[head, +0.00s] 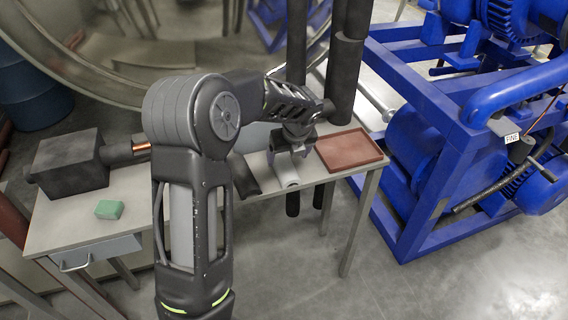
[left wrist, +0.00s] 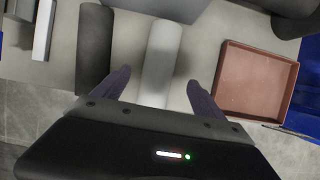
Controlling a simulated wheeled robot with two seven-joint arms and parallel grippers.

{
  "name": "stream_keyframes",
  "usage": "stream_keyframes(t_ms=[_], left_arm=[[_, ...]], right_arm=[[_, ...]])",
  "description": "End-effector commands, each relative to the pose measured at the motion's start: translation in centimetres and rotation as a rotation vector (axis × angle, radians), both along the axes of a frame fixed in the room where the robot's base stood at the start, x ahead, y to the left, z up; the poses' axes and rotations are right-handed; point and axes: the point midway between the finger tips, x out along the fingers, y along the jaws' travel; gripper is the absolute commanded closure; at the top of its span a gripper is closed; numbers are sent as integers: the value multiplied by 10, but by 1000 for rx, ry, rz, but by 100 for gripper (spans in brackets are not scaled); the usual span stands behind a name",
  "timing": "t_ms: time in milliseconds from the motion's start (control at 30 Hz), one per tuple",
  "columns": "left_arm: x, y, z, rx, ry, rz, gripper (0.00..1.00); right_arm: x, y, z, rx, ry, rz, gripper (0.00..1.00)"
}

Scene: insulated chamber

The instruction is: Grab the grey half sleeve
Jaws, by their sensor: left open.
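The grey half sleeve (left wrist: 162,52) is a light grey, half-round piece lying lengthwise on the bench in the left wrist view. In the head view its near end (head: 286,176) shows below my left gripper (head: 293,150); the rest is hidden by the gripper. My left gripper (left wrist: 158,90) is open. Its two dark fingers stand on either side of the sleeve's near part, with a gap on each side. I cannot tell the height left between fingertips and bench. A dark half sleeve (left wrist: 95,48) lies just left of it, also in the head view (head: 243,176).
A red-brown tray (head: 350,149) lies right of the grey sleeve, close to the right finger. A dark box with a copper pipe (head: 70,163) and a green block (head: 109,209) sit on the bench's left. A blue machine frame (head: 400,235) stands right of the bench.

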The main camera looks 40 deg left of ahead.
Motion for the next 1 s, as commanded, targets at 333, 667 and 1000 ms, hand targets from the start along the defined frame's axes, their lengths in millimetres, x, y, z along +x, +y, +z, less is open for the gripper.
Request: stream_keyframes(t_ms=[333,667,1000], left_arm=[[1,1,-3,0,1,0,19],[9,16,-42,0,2,-1,19],[10,18,-49,-1,-1,0,19]], right_arm=[[0,0,1,0,1,0,16],[-2,-1,12,-3,5,-1,16],[-2,-1,12,-4,6,-1,16]])
